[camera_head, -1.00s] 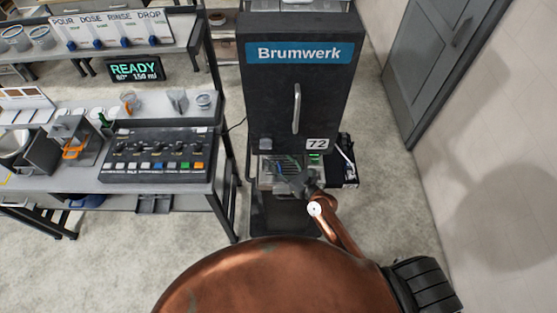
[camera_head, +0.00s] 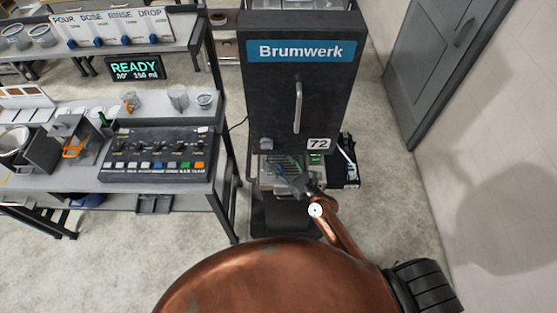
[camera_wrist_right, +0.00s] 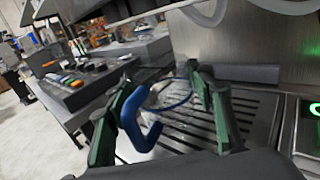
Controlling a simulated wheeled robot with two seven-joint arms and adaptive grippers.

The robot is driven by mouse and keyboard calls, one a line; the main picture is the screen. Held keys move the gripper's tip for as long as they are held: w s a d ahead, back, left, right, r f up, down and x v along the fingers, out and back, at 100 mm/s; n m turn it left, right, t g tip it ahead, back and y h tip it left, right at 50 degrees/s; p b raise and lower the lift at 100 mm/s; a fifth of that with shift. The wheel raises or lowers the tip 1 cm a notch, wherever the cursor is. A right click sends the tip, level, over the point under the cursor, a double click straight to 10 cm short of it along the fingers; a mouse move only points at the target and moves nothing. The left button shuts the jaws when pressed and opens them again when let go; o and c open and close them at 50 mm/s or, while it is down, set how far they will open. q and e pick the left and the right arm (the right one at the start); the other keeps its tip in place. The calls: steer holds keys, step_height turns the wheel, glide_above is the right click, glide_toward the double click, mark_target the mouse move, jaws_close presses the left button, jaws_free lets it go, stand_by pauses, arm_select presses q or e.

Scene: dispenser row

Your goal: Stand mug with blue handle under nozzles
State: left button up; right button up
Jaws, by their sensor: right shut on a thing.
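The mug with the blue handle (camera_wrist_right: 140,128) is in the right wrist view, with a clear body and a blue rim. My right gripper (camera_wrist_right: 160,112) is shut on it, with green-sided fingers on either side. The mug is over the slotted metal drip tray (camera_wrist_right: 258,112) of the machine; I cannot tell whether its base touches. In the head view, my right gripper (camera_head: 294,183) reaches into the bay of the Brumwerk machine (camera_head: 275,100), and only a small blue part of the mug shows. The nozzles cannot be made out clearly. My left gripper is not in view.
A table with a button panel (camera_head: 155,155) stands left of the machine. A glass (camera_head: 178,97) and small cups stand on a shelf behind the panel. A dark side tray (camera_head: 347,170) adjoins the machine's right. The machine's back wall is close behind the mug.

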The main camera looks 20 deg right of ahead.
steer(key=shift+f, duration=0.2)
steer(key=o, duration=1.3)
steer(key=shift+c, duration=0.2)
steer(key=v, duration=1.2)
